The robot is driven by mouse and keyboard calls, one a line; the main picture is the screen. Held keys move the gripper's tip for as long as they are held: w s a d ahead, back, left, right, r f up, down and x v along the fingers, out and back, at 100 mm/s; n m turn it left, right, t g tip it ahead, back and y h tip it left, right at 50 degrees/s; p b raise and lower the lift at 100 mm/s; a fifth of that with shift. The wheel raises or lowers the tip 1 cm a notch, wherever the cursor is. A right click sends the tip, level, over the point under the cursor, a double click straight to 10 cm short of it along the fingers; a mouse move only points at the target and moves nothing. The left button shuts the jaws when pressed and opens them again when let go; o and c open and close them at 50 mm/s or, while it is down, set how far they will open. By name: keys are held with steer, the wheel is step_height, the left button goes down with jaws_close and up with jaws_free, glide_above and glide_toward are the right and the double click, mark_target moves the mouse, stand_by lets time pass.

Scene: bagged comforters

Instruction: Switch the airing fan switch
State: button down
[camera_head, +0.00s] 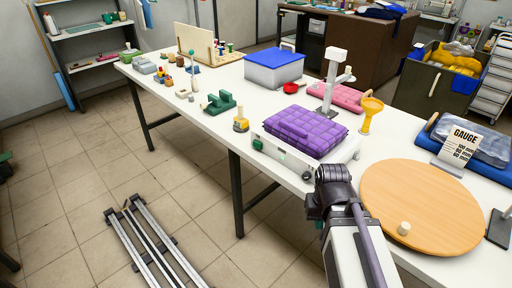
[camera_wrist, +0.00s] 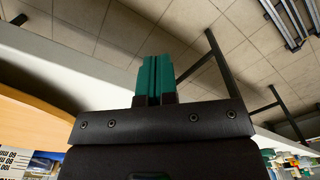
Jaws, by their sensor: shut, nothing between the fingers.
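No part is clearly marked as the airing fan switch. A white flat unit (camera_head: 272,150) at the table's front edge carries a purple ribbed bundle (camera_head: 306,131). A small green knob (camera_head: 258,145) shows on its front left; I cannot tell if it is the switch. My arm reaches up beside the unit's right front corner, hiding part of it. My gripper (camera_wrist: 155,78) shows in the wrist view with its green fingers shut together and empty. In that view the fingers stand over the floor beside the table edge, with no switch visible at their tips.
A round wooden board (camera_head: 425,205) lies right of my arm, with a small peg (camera_head: 404,228) on it. A yellow funnel (camera_head: 370,112), a yellow-topped bottle (camera_head: 240,122) and a grey stand (camera_head: 331,85) surround the unit. The floor in front is clear except for metal rails (camera_head: 155,245).

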mark_target(255, 145)
steer(key=w+a+f+n+t+h+b, duration=0.2)
steer(key=w+a+f+n+b, duration=0.2)
steer(key=w+a+f+b, duration=0.25)
steer(key=w+a+f+n+t+h+b, duration=0.1)
steer(key=w+a+f+n+h+b, duration=0.2)
steer(key=a+f+b, duration=0.45)
steer(key=w+a+r+n+t+h+b, duration=0.3)
steer(key=w+a+r+n+t, duration=0.8)
steer(key=n, duration=1.1)
steer(key=a+r+h, duration=0.2)
steer(key=a, duration=0.1)
steer(key=shift+w+a+r+t+b, duration=0.25)
steer(key=shift+w+a+t+b, duration=0.05)
steer(key=shift+w+a+t, duration=0.1)
steer(key=shift+d, duration=0.1)
steer(key=x, duration=1.4)
steer(key=shift+d, duration=0.2)
steer(key=shift+h, duration=0.3)
